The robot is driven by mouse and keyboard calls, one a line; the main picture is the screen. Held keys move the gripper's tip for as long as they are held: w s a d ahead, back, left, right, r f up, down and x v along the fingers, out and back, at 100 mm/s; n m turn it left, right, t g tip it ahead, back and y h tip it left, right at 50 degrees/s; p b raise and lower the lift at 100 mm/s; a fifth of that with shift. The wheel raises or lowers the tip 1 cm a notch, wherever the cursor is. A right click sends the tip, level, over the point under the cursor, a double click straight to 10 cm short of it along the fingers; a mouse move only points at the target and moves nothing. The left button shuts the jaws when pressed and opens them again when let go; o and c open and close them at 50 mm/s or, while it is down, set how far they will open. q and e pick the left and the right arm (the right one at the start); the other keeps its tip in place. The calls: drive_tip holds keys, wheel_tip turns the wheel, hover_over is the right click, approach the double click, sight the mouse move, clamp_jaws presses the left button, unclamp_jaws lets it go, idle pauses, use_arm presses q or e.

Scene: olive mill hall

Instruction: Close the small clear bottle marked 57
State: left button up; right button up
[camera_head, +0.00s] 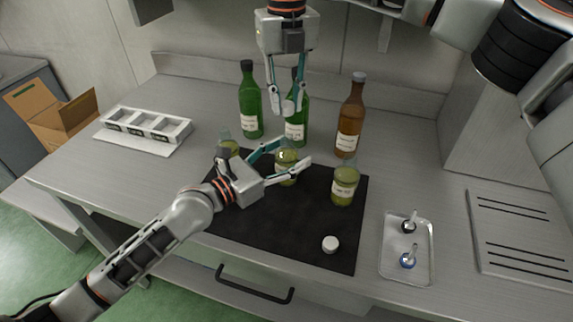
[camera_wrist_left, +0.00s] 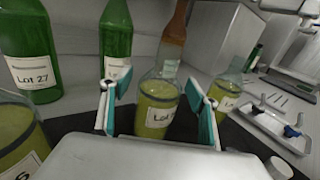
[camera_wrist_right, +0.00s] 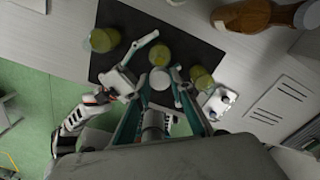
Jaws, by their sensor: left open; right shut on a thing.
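Three small clear bottles of yellow-green liquid stand on a dark mat (camera_head: 270,225): a left one (camera_head: 229,147), a middle one (camera_head: 287,172) and a right one (camera_head: 344,186). Their numbers are too small or hidden to read surely. My left gripper (camera_head: 292,153) is open, its fingers either side of the middle bottle, which also shows in the left wrist view (camera_wrist_left: 158,108) with its label partly hidden. My right gripper (camera_head: 286,104) points down above and behind that bottle, shut on a round whitish cap (camera_wrist_right: 160,78). Another white cap (camera_head: 330,244) lies on the mat.
Two green bottles (camera_head: 250,105) and a brown bottle (camera_head: 350,120) stand behind the mat. A white rack (camera_head: 145,127) is at left. A metal tray (camera_head: 393,262) with small stoppers and a slotted plate (camera_head: 520,245) are at right. The mat's front is mostly clear.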

use_arm(q)
drive_tip(key=c, duration=1.7)
use_arm(e)
hover_over(286, 137)
drive_tip(key=shift+f, duration=2.55)
drive_tip(key=shift+f, duration=0.1)
drive_tip(key=shift+f, duration=0.75)
use_arm(q)
clamp_jaws()
use_arm(e)
drive_tip(key=shift+f, duration=0.6)
